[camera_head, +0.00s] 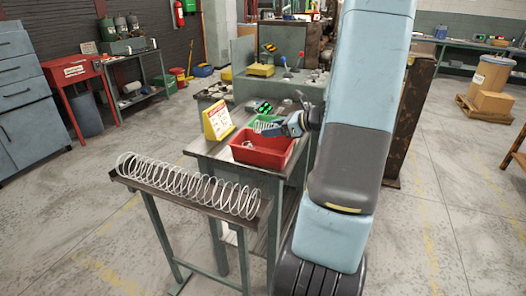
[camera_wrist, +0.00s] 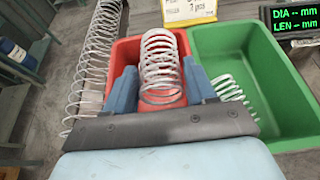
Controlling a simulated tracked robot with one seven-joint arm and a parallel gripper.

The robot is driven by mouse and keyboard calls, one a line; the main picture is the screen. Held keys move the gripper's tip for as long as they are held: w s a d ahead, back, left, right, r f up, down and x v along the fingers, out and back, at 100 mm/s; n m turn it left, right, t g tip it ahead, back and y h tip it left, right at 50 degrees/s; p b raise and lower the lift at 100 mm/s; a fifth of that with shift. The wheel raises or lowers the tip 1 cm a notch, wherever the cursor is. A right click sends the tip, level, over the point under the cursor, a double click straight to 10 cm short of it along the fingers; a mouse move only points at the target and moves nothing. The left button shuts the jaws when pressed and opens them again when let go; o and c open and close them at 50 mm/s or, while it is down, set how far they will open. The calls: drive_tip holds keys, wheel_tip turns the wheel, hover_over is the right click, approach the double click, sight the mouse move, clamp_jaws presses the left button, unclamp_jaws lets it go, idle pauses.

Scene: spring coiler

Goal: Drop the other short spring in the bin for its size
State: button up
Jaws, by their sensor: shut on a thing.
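My gripper (camera_wrist: 163,88) is shut on a short wire spring (camera_wrist: 160,55), with a blue finger against each side of its coils. In the wrist view the spring overlaps the red bin (camera_wrist: 122,50); its height above the bin is hard to tell. The green bin (camera_wrist: 265,65) is beside the red one, with another spring (camera_wrist: 228,88) in it, partly hidden by my finger. In the head view my gripper (camera_head: 294,124) is over the bins, near the green bin (camera_head: 254,124), behind the red bin (camera_head: 270,156). Pale coils show there, but I cannot tell which spring they are.
A long spring (camera_head: 186,184) lies on a narrow rack (camera_head: 262,210) in front of the bin table. A yellow-framed card (camera_head: 217,120) stands left of the bins. A display (camera_wrist: 293,14) with green text reads DIA and LEN with dashes. Floor is open at left.

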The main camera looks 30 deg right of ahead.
drive_tip(key=shift+a+f, duration=0.1)
drive_tip(key=shift+f, duration=1.4)
drive_tip(key=o, duration=1.3)
drive_tip(key=shift+d+r, duration=0.1)
drive_tip(key=shift+d, duration=0.1)
drive_tip(key=shift+s+d+r, duration=0.15)
drive_tip(key=shift+s+d, duration=0.1)
drive_tip(key=shift+s, duration=0.05)
drive_tip(key=v, duration=1.2)
drive_tip(key=shift+s, duration=0.4)
